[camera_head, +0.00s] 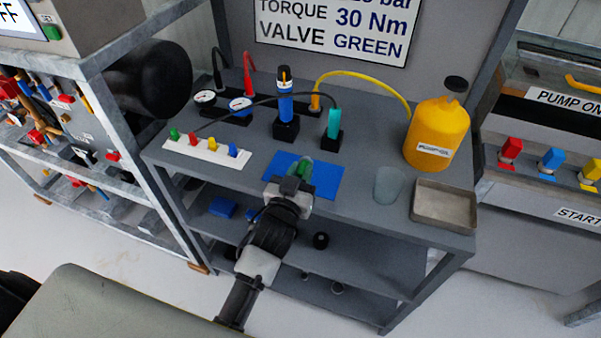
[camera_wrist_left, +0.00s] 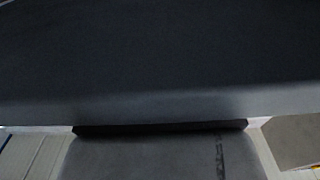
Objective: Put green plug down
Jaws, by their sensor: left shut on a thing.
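The green plug (camera_head: 304,170) is at the tip of my left gripper (camera_head: 300,172), over the blue mat (camera_head: 328,183) on the grey bench. The left gripper is shut on it, and the fingers hide part of the plug. I cannot tell whether the plug touches the mat. The left wrist view shows mostly a dark surface close up, and no plug can be made out there. My right gripper is not in view.
A white strip with several coloured plugs (camera_head: 206,150) lies left of the mat. Behind stand a blue tool (camera_head: 286,106) and a teal-handled tool (camera_head: 334,124). A clear cup (camera_head: 388,184), a metal tray (camera_head: 443,224) and a yellow bottle (camera_head: 436,128) are right.

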